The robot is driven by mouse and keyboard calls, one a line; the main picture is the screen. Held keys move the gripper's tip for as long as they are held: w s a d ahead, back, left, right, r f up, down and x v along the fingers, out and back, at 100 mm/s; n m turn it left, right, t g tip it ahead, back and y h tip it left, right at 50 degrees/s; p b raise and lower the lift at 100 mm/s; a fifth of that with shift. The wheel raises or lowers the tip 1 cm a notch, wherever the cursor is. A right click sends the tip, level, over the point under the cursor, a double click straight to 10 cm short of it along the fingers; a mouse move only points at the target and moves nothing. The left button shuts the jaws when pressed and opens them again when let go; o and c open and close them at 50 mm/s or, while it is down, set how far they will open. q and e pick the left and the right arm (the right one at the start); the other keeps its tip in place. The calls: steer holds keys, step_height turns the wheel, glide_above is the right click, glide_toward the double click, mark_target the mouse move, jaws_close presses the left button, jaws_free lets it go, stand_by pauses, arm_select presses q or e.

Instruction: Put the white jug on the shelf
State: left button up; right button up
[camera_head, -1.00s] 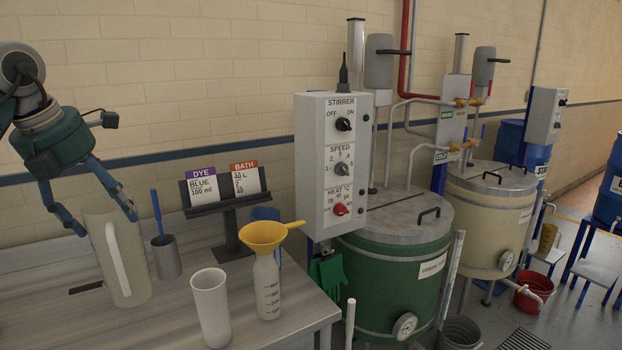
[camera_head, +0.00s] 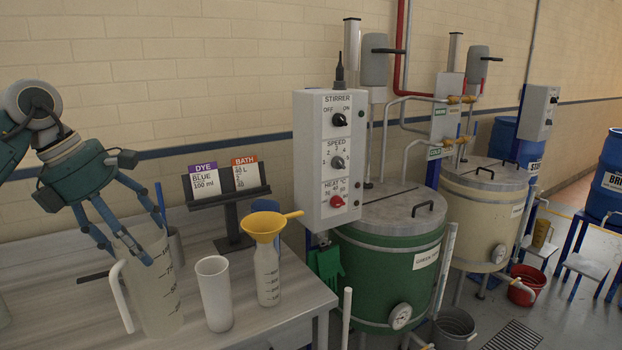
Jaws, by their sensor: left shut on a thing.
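The white jug (camera_head: 163,297) is a tall, translucent vessel with dark graduation marks and a handle on its left side. It is at the left of the view, in front of the grey bench's back part. My left gripper (camera_head: 122,250) comes down from the upper left and is shut on the jug at its upper part, with fingers at the rim. The jug looks nearly upright; I cannot tell whether its base touches the bench. I cannot make out a shelf for it. My right gripper is not in view.
On the bench (camera_head: 275,322) stand a white beaker (camera_head: 215,295), a bottle (camera_head: 267,277) with a yellow funnel (camera_head: 264,226), a card stand (camera_head: 232,212) and a grey cup (camera_head: 175,247) partly behind the jug. A control box (camera_head: 329,160) and green vat (camera_head: 388,270) are to the right.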

mark_target(162, 276)
arm_select(q)
steer(key=s+d+f+m+g, duration=0.1)
steer(key=m, duration=0.1)
steer(key=s+d+f+m+g, duration=0.1)
steer(key=d+f+m, duration=0.1)
steer(key=m, duration=0.1)
steer(key=s+d+f+m+g, duration=0.1)
steer(key=d+f+m, duration=0.1)
steer(key=shift+f+h, duration=0.25)
steer(key=shift+h, duration=0.15)
steer(key=s+d+f+m+g+y, duration=0.2)
steer(key=s+d+f+m, duration=0.1)
steer(key=s+f+m, duration=0.5)
steer(key=s+d+f+m+g+y, duration=0.2)
steer(key=s+d+f+m, duration=0.2)
steer(key=s+f+m, duration=0.4)
steer(key=shift+s+d+f+m+y, duration=0.15)
steer(key=shift+s+m+y, duration=0.15)
steer(key=shift+s+m, duration=0.9)
